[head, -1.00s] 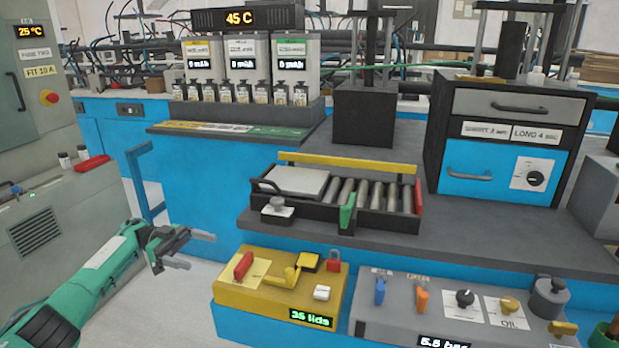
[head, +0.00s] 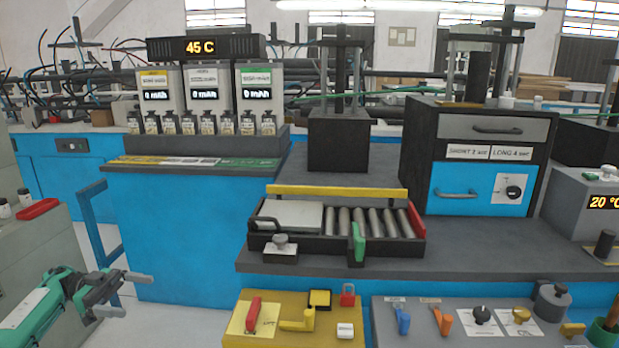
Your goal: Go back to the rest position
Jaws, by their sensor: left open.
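My left gripper (head: 134,293) is at the lower left in the head view. My right gripper is not in the picture.
A roller tray (head: 400,240) with a yellow bar sits on the dark bench top. A grey control box (head: 455,338) stands at the front right. A blue frame (head: 97,225) stands beside the blue bench. A grey cabinet (head: 40,245) is at the left. Pale floor shows between.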

